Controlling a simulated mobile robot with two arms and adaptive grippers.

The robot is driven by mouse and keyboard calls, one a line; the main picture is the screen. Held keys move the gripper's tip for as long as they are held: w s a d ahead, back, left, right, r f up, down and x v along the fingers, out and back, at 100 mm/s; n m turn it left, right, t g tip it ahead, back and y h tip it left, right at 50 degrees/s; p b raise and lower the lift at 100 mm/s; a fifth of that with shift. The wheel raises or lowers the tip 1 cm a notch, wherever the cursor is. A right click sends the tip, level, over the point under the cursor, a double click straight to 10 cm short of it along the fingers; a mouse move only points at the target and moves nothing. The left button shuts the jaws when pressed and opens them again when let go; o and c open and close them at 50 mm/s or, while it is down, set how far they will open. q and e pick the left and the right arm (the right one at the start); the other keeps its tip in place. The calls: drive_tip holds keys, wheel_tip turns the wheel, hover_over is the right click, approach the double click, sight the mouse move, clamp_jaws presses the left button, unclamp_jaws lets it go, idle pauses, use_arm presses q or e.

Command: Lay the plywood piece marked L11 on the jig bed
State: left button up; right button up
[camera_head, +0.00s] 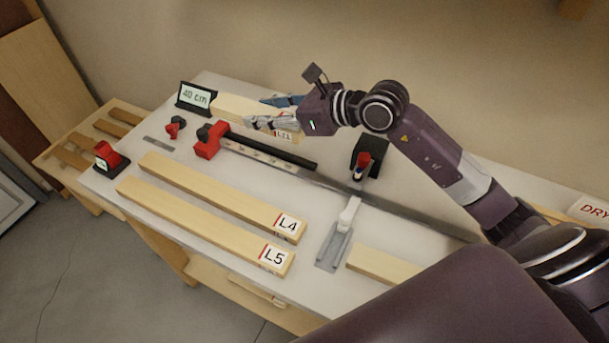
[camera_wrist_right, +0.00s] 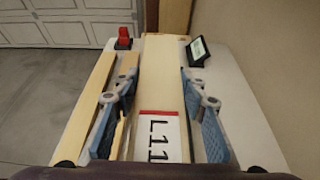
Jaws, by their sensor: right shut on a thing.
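The plywood piece L11 (camera_head: 238,107) is a long pale piece at the back of the bench, with a red line and label at its near end. My right gripper (camera_head: 277,116) is shut on it near that label. In the right wrist view the piece L11 (camera_wrist_right: 163,75) runs lengthwise between the two blue-padded fingers of my right gripper (camera_wrist_right: 165,88). Its underside is hidden, so I cannot tell whether it touches the bench. The jig bed cannot be clearly singled out; a long grey strip (camera_head: 400,207) runs along the bench. My left gripper is not in view.
Pieces L4 (camera_head: 215,195) and L5 (camera_head: 200,223) lie nearer the front edge. A 40 cm display (camera_head: 196,97) stands at the far end.

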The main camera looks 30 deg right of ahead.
wheel_tip(320, 180, down, 7)
drive_tip(key=p, duration=0.1)
hover_over(273, 181)
wheel_tip(273, 181, down, 8)
drive_tip(key=shift+r, duration=0.25)
drive_tip(key=shift+f, duration=0.65)
wheel_tip(273, 181, down, 4)
drive_tip(key=shift+r+b, duration=0.15)
drive_tip(key=shift+b, duration=0.3)
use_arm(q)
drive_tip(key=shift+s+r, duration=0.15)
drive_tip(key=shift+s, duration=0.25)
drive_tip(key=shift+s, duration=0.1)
use_arm(e)
drive_tip(key=o, duration=1.5)
drive_tip(key=shift+c, duration=0.2)
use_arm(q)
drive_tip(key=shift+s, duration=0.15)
